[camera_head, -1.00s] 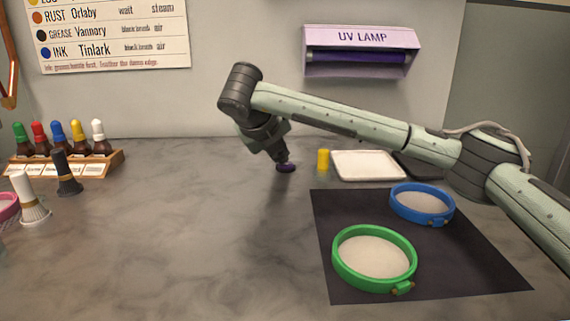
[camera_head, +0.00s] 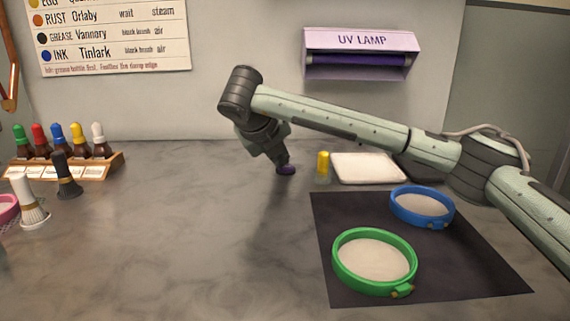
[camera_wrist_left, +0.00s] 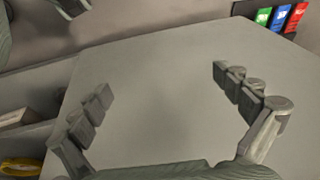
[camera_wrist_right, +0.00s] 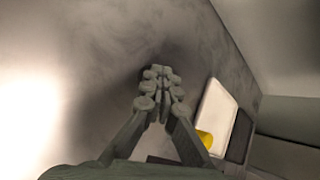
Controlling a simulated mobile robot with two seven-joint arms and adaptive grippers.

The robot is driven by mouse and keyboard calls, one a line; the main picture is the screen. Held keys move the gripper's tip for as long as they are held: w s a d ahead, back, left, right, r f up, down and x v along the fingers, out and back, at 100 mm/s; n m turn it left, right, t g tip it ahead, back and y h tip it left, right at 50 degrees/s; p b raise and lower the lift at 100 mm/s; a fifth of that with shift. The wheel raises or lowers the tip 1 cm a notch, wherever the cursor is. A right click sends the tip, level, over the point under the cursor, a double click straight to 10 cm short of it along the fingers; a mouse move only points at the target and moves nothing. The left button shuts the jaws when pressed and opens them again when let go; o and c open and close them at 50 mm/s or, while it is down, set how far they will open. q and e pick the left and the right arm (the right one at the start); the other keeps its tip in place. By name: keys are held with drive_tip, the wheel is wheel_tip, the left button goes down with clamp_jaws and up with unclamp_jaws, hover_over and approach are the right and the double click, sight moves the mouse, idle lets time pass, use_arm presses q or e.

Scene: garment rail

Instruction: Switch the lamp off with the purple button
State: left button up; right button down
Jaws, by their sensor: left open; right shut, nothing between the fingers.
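The purple button (camera_head: 286,170) is a small dark disc on the grey worktop, left of the yellow-capped thing. My right gripper (camera_head: 283,162) points down with its tips at the button, seemingly touching it; the exact contact is hidden. In the right wrist view its fingers (camera_wrist_right: 160,78) are closed together with nothing between them, and they hide the button. The UV lamp (camera_head: 360,52) is a lilac wall housing with a dark purple tube that shows no clear glow. My left gripper (camera_wrist_left: 165,85) is open and empty above a plain grey surface, outside the head view.
A yellow-capped thing (camera_head: 323,165) and a white tray (camera_head: 368,168) stand close to the right of the button. Green (camera_head: 338,268) and blue (camera_head: 421,213) hoops lie on a dark mat (camera_head: 345,212). Bottles (camera_head: 60,142) and brushes (camera_head: 66,178) stand left. The worktop's middle is clear.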

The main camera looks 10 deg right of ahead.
drive_tip(key=shift+f, duration=0.15)
drive_tip(key=shift+f+b, duration=0.45)
drive_tip(key=shift+b, duration=0.35)
drive_tip(key=shift+s, duration=0.1)
drive_tip(key=shift+f, duration=0.1)
drive_tip(key=shift+d+b, duration=0.1)
drive_tip(key=shift+b, duration=0.25)
drive_tip(key=shift+r, duration=0.35)
drive_tip(key=shift+r+p, duration=0.8)
drive_tip(key=shift+r, duration=2.25)
